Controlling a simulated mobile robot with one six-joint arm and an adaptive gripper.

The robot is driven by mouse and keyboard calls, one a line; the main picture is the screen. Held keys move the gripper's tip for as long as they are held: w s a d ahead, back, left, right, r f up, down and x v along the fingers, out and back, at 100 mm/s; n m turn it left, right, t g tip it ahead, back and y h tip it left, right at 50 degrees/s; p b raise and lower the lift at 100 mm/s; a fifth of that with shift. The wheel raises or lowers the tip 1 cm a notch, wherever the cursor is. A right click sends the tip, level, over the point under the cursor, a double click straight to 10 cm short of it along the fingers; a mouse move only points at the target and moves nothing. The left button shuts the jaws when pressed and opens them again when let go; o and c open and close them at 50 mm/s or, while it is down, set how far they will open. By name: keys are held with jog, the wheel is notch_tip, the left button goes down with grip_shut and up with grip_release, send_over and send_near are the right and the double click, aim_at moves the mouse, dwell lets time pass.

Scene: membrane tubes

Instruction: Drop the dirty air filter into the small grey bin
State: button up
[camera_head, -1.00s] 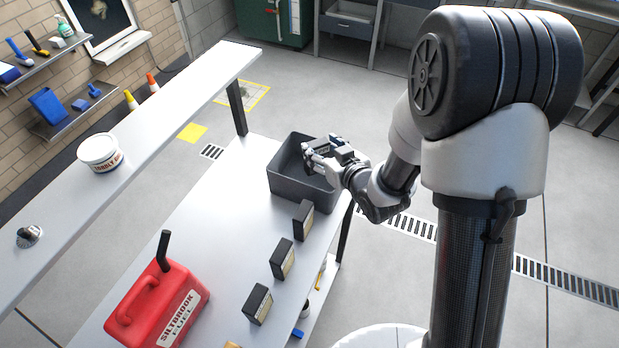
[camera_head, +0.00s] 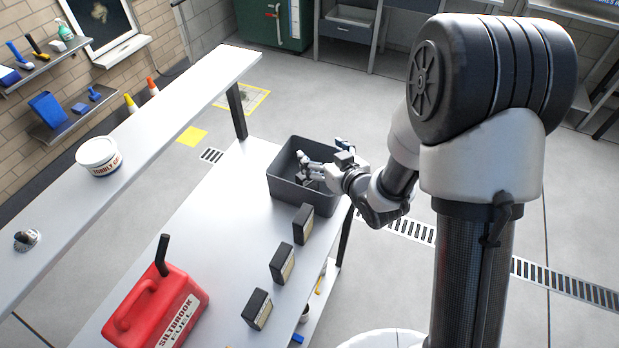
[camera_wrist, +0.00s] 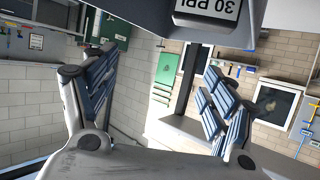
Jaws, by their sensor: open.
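The grey bin (camera_head: 290,192) stands at the far right end of the white table. My gripper (camera_head: 322,154) is over the bin's opening, its fingers spread wide apart. In the wrist view my gripper (camera_wrist: 160,82) is open, with nothing between its fingers. A dark block with a pale label reading "30 PPI" (camera_wrist: 208,10), probably the dirty air filter, shows at the top edge of that upside-down view, apart from the fingers. A small dark shape shows inside the bin below the fingers in the head view, partly hidden by my gripper.
Three dark boxes with tan faces (camera_head: 303,223) (camera_head: 281,263) (camera_head: 256,309) stand in a row along the table's right edge. A red fuel can (camera_head: 155,305) stands at the near left. A white tub (camera_head: 98,158) sits on the raised shelf. The table's middle is clear.

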notch_tip(320, 180, up, 10)
dwell(0.5)
jog(key=shift+d, duration=0.1)
jog(key=s+d+r+m+g+h, duration=0.1)
jog(key=s+d+r+m+h, duration=0.1)
jog(key=s+d+r+h, duration=0.3)
jog(key=s+d+r+m+h, duration=0.1)
jog(key=s+d, duration=0.2)
jog(key=d, duration=0.4)
jog(key=s+d+m+g, duration=0.3)
jog(key=s+g, duration=0.3)
jog(key=s, duration=1.7)
jog(key=shift+h, duration=0.3)
